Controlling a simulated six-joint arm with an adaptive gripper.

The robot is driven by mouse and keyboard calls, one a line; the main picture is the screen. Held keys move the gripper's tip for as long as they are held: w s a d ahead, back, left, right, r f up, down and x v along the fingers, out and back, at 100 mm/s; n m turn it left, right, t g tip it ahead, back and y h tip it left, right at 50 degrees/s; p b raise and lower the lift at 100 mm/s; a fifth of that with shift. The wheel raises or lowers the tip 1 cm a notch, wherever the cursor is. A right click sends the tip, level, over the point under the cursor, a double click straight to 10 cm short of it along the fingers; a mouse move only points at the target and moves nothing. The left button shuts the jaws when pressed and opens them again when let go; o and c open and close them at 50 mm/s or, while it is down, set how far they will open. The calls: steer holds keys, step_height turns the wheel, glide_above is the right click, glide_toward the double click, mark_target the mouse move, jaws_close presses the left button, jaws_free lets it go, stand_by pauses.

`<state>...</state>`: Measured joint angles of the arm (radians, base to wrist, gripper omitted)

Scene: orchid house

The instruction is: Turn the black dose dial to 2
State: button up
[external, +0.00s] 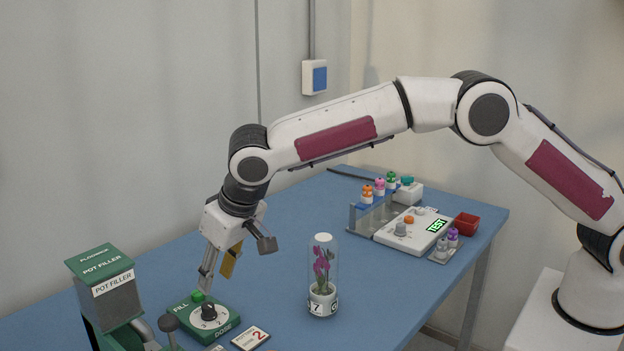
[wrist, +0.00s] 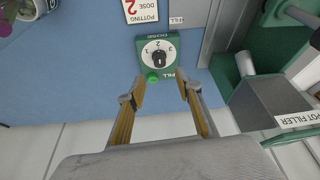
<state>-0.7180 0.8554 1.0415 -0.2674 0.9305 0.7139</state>
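The black dose dial (external: 208,312) sits on a white numbered face on a green box (external: 225,325) marked DOSE and FILL. In the wrist view the dial (wrist: 158,58) is ahead of the fingertips, with numbers 1, 2 and 3 around it. I cannot tell which number it points to. A green FILL button (external: 197,296) is beside the dial. My gripper (external: 216,274) is above the box, pointing down. In the wrist view my gripper (wrist: 161,92) is open and empty, its fingers apart from the dial. A card (external: 251,337) reads potting dose 2.
A pot filler (external: 105,290) stands left of the dial box. A clear tube with a potted orchid (external: 322,280) stands to the right. A tester (external: 415,230) and small capped vials are farther back. The blue table (external: 275,250) is clear between them.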

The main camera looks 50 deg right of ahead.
steer(key=shift+v, duration=1.7)
steer(key=s+d+r, duration=0.4)
steer(key=d+r, duration=0.2)
steer(key=d, duration=0.4)
steer(key=s+d+r, duration=0.3)
steer(key=d+r, duration=0.2)
steer(key=d, duration=0.4)
steer(key=s+d+r, duration=0.4)
steer(key=d+r, duration=0.2)
steer(key=d, duration=0.4)
steer(key=s+d+f, duration=0.2)
steer(key=s+d, duration=0.3)
steer(key=s, duration=0.3)
steer(key=s+d+f+m, duration=0.1)
steer(key=s+d, duration=0.4)
steer(key=s, duration=0.3)
steer(key=s+d+f+t, duration=0.1)
steer(key=s+d+f, duration=0.1)
steer(key=s+d, duration=0.3)
steer(key=s, duration=0.3)
steer(key=shift+s+f+h, duration=0.3)
steer(key=shift+s, duration=0.05)
